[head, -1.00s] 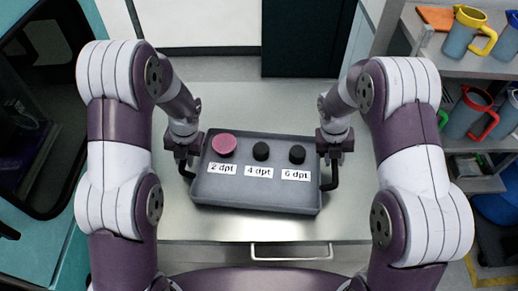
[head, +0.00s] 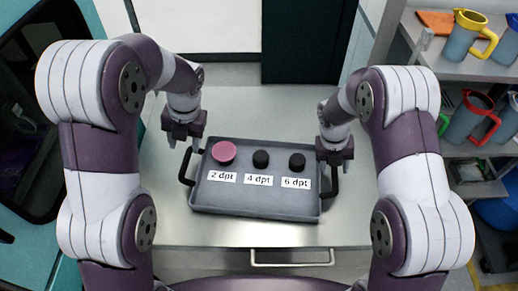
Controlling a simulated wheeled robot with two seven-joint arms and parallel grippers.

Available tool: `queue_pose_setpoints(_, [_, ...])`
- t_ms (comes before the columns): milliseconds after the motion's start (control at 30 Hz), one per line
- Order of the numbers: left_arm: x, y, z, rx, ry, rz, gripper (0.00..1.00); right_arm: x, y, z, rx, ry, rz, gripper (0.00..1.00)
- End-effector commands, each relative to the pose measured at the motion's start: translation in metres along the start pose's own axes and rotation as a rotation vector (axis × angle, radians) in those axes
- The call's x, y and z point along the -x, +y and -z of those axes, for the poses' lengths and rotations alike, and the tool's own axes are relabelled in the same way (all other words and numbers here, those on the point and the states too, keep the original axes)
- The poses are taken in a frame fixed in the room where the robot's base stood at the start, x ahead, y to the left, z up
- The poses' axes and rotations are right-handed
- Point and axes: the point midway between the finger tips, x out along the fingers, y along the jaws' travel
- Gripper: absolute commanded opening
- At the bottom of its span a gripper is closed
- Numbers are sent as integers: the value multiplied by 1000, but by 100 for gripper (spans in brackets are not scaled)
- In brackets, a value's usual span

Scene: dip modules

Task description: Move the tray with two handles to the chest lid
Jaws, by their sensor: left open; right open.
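The grey tray (head: 257,206) lies on the metal chest lid (head: 240,108), near its front edge. It has a dark handle on its left (head: 186,167) and another on its right (head: 331,185). A pink disc (head: 224,152) and two black knobs (head: 261,159) (head: 297,162) sit on it behind labels reading 2 dpt, 4 dpt and 6 dpt. My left gripper (head: 186,143) is open, above and behind the left handle, apart from it. My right gripper (head: 336,164) is open at the right handle and partly hides it; I cannot tell whether they touch.
The lid is bare behind the tray. A silver pull handle (head: 291,262) is on the chest's front. Shelves at right hold several mugs, including a yellow-handled one (head: 466,38) and a red-handled one (head: 470,118). A teal surface (head: 30,245) is at left.

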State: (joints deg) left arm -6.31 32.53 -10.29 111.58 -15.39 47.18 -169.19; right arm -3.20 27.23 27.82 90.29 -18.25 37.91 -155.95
Motion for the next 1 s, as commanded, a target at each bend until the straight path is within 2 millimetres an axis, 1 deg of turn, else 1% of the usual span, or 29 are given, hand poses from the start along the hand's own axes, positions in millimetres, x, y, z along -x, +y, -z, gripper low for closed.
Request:
queue_pose_setpoints(67, [9, 0, 0, 0, -1, 1, 51, 0, 0, 0, 0, 0, 0, 51])
queue_pose_setpoints(167, [14, 0, 0, 0, 2, 0, 51, 7, 0, -1, 0, -2, 0, 51])
queue_pose_setpoints(267, [14, 0, 0, 0, 2, 0, 51, 28, 0, 0, 0, -4, -1, 51])
queue_pose_setpoints(400, [14, 0, 0, 0, 2, 0, 51, 66, 0, 0, -1, -6, -2, 51])
queue_pose_setpoints(500, [14, 0, 0, 0, 2, 0, 51, 90, 0, 0, 1, -5, -1, 51])
queue_pose_setpoints(600, [13, 0, 0, 0, 2, 0, 51, 108, 0, 1, 0, -3, -1, 51])
queue_pose_setpoints(733, [13, 0, 0, 0, 2, 0, 51, 119, 0, 1, 0, -1, -1, 51])
queue_pose_setpoints(1000, [13, 0, 0, 0, 1, 0, 51, 120, -1, 1, 0, 0, -1, 51])
